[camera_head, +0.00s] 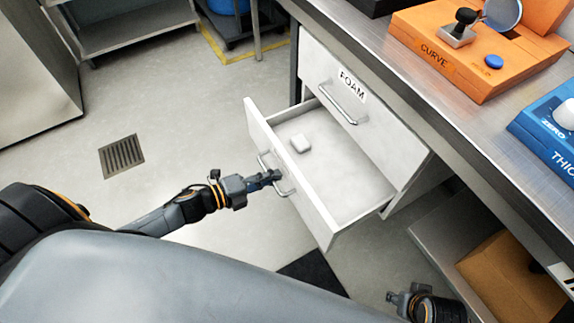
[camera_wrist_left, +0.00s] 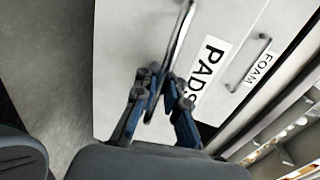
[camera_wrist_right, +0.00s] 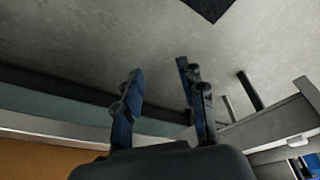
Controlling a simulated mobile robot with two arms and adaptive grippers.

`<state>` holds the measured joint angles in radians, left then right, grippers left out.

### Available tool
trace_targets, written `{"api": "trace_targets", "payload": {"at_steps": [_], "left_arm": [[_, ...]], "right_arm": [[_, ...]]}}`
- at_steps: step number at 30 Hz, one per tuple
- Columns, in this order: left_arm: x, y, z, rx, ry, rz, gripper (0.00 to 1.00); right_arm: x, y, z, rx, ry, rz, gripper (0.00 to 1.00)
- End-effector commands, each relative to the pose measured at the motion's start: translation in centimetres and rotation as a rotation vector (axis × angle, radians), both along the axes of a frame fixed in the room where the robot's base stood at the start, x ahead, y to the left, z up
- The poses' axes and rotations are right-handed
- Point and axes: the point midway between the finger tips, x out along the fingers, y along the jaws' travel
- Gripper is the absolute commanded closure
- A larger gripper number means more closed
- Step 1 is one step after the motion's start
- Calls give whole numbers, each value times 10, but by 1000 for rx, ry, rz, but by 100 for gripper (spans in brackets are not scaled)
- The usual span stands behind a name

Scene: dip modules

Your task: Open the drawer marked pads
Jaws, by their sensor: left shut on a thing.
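The drawer marked PADS (camera_wrist_left: 130,60) stands pulled well out from the bench; its label (camera_wrist_left: 209,70) shows in the left wrist view. My left gripper (camera_head: 273,178) is shut on the drawer's metal bar handle (camera_head: 289,189). In the left wrist view its fingers (camera_wrist_left: 160,85) close around the handle (camera_wrist_left: 181,35). My right gripper (camera_head: 397,298) is low at the bottom right, its fingers (camera_wrist_right: 158,88) apart and empty in the right wrist view.
The shut FOAM drawer (camera_head: 332,75) is above the open one. The steel benchtop (camera_head: 385,60) carries an orange CURVE device (camera_head: 450,60) and a blue device (camera_head: 550,135). A cardboard box (camera_head: 510,280) stands on the lower shelf. The floor left of the drawer is clear around a drain (camera_head: 121,156).

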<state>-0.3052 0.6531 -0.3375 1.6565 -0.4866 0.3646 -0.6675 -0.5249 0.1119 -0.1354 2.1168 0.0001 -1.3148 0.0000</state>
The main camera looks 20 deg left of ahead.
Motion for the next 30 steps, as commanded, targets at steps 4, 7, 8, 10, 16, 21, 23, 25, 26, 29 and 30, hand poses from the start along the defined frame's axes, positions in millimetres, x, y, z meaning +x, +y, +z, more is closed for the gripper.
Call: {"api": "trace_targets", "payload": {"at_steps": [4, 7, 8, 10, 16, 21, 23, 25, 26, 29, 30], "left_arm": [[-28, 21, 2, 0, 4, 3, 100], [-45, 35, 2, 0, 3, 2, 100], [-50, 39, 2, 0, 3, 2, 100], [-60, 47, 2, -1, 2, 2, 100], [-82, 65, 2, -1, 0, 1, 100], [-91, 72, 2, -2, -2, 1, 100], [-92, 73, 2, -1, -3, 1, 100], [-93, 74, 2, -2, -4, 1, 100], [-94, 74, 2, -2, -4, 1, 100], [-94, 74, 2, -2, -5, 1, 100], [-94, 74, 2, -2, -5, 1, 100]], "right_arm": [[-1, 0, -22, -1, 15, 2, 60], [-3, 0, -37, -2, 23, 4, 60], [-3, 0, -41, -1, 24, 4, 60], [-5, 0, -50, -2, 29, 5, 60], [-10, 0, -69, -3, 38, 7, 60], [-12, 0, -78, -2, 42, 7, 60], [-12, 0, -79, -2, 42, 7, 60], [-12, 0, -80, -3, 43, 8, 60], [-12, 0, -81, -3, 43, 8, 60], [-13, 0, -81, -3, 43, 8, 60], [-13, 0, -81, -3, 43, 8, 60]]}}
